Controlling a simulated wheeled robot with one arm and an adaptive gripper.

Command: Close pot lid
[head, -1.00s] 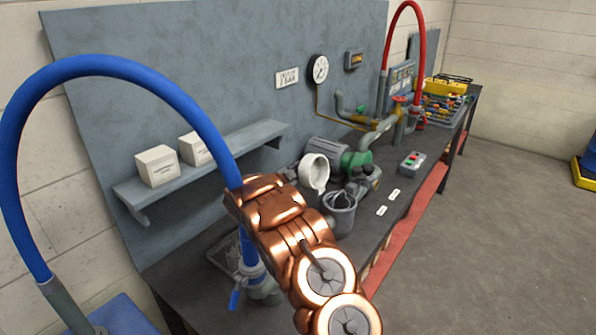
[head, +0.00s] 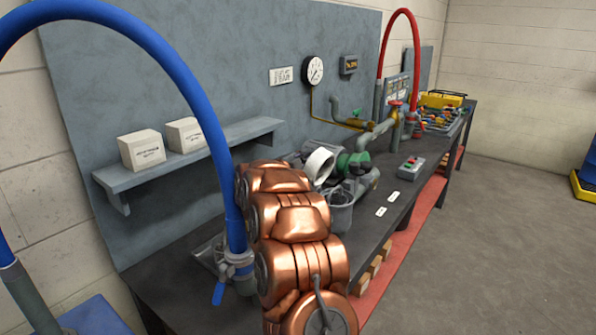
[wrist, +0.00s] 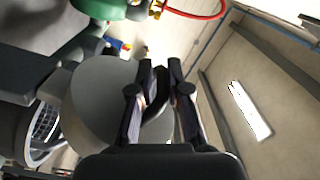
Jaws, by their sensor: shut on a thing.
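The pot (head: 341,214) is a grey, open-topped cup with a thin wire handle on the bench, beside the pump. Its lid (head: 319,164) shows as a short white round cap, tilted up above the pot's rim and apart from it. In the wrist view the lid is a large grey disc (wrist: 92,95), and the pot's mouth with a mesh basket (wrist: 45,122) lies left of it. My gripper (wrist: 160,68) is shut at the lid's right edge. The exact grip is partly hidden by the fingers.
A blue hose (head: 175,70) arches close beside my arm on the left. A green-and-grey pump (head: 352,163) stands behind the pot. A control box (head: 411,168) and two white labels lie to the right.

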